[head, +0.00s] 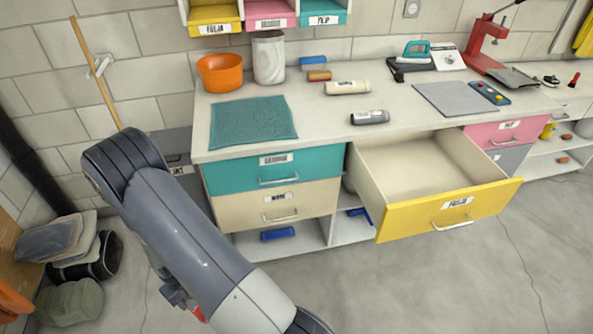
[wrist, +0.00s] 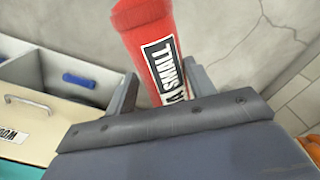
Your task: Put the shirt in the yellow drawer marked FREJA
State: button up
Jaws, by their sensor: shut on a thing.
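A red rolled shirt (wrist: 148,35) with a black-and-white label ending in "A SMALL" is between the fingers of my gripper (wrist: 160,88) in the wrist view. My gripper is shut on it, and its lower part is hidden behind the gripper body. In the head view only a small red bit of the shirt (head: 199,314) shows beside my arm. The yellow drawer (head: 432,216) stands pulled out under the counter at right, its inside bare where visible. Its label is too small to read surely. The shirt is left of the drawer, apart from it.
A closed teal drawer (head: 305,171) and cream drawer (head: 302,203) are left of the yellow one. Blue rolls (head: 278,234) lie on the shelf below. The counter holds a teal mat (head: 252,122), an orange pot (head: 220,73) and several rolls. Floor in front is clear.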

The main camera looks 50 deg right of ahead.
aim_at(397, 194)
jog(key=z, duration=1.55)
